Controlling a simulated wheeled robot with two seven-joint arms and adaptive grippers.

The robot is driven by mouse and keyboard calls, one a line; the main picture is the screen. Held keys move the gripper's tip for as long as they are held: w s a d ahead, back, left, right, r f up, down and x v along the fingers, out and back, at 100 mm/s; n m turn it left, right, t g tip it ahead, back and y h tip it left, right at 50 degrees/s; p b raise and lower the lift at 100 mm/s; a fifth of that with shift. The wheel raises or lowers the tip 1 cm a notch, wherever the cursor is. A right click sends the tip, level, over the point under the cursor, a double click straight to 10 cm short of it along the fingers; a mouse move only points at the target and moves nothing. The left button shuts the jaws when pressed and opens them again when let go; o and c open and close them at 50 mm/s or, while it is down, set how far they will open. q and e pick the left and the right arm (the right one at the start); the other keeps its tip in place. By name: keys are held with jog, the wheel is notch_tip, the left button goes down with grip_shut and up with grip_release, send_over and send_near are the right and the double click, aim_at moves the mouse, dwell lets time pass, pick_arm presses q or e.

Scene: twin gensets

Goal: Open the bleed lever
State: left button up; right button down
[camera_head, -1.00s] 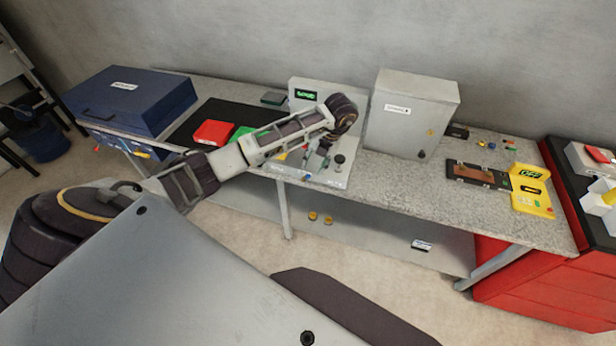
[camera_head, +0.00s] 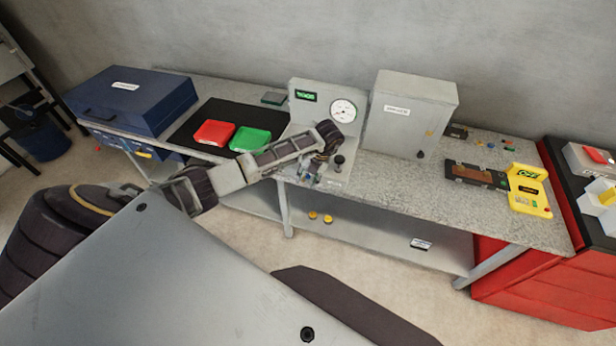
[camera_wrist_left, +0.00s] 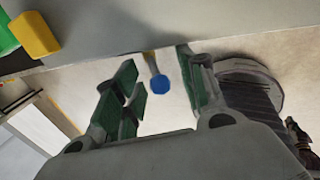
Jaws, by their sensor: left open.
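My left gripper (camera_head: 309,175) is low in front of the grey panel (camera_head: 304,112) with a round gauge (camera_head: 343,110) and a green display. In the left wrist view my left gripper (camera_wrist_left: 158,92) is open, with its green-padded fingers apart. A small lever with a blue round knob (camera_wrist_left: 160,86) and a brass-coloured stem shows between the fingers. I see a gap between the knob and each finger; whether it lies at fingertip depth I cannot tell. The wrist partly hides the fittings at the panel's foot in the head view. My right gripper is not in view.
A black knob (camera_head: 339,160) stands right of the gripper on the panel's base. A grey cabinet (camera_head: 411,112) stands to the right. Red (camera_head: 213,132) and green (camera_head: 250,139) boxes lie on a black mat to the left. A yellow block (camera_wrist_left: 35,35) shows in the wrist view.

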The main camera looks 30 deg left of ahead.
pick_arm(q)
jog(key=shift+c, duration=0.5)
grip_shut()
jog(key=shift+a+h, duration=0.15)
jog(key=shift+h, duration=0.15)
jog(key=shift+s+a+r+h, duration=0.15)
jog(key=shift+a+h, duration=0.1)
jog(key=shift+h, duration=0.25)
jog(key=shift+t+h, duration=0.4)
jog(key=shift+h, duration=0.1)
jog(key=shift+b, duration=0.3)
jog(key=shift+r, duration=0.1)
